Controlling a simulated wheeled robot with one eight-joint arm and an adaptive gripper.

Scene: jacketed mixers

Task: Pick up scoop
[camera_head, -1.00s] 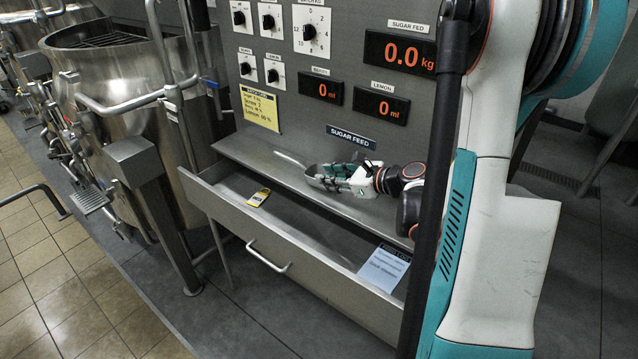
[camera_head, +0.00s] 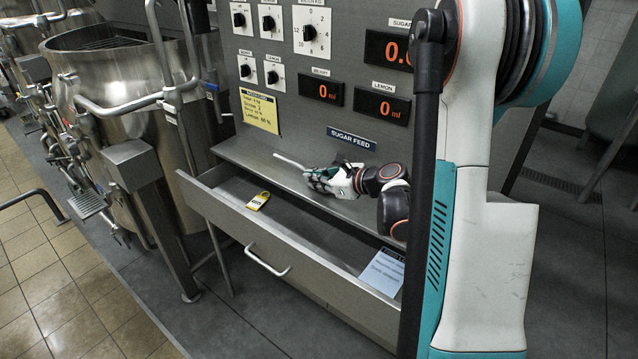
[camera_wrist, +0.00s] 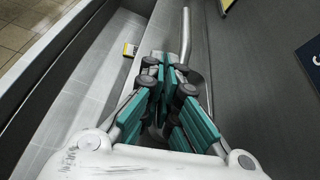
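The metal scoop (camera_wrist: 186,38) lies on the grey ledge of the panel, its thin handle pointing away from my gripper in the wrist view. The handle (camera_head: 290,162) also shows in the head view, sticking out to the left of my fingers. Part of the scoop's bowl edge shows to the right of my fingers in the wrist view; the rest is hidden. My gripper (camera_wrist: 167,80) is down at the scoop, its green-padded fingers close together over the place where handle and bowl meet. Whether they grip it is hidden. In the head view my gripper (camera_head: 328,180) is low at the ledge.
Below the ledge is an open drawer (camera_head: 285,238) with a yellow tag (camera_head: 259,201) and a pale blue card (camera_head: 384,271) in it. The panel with dials and displays rises behind the ledge. A steel mixer (camera_head: 130,90) stands at the left.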

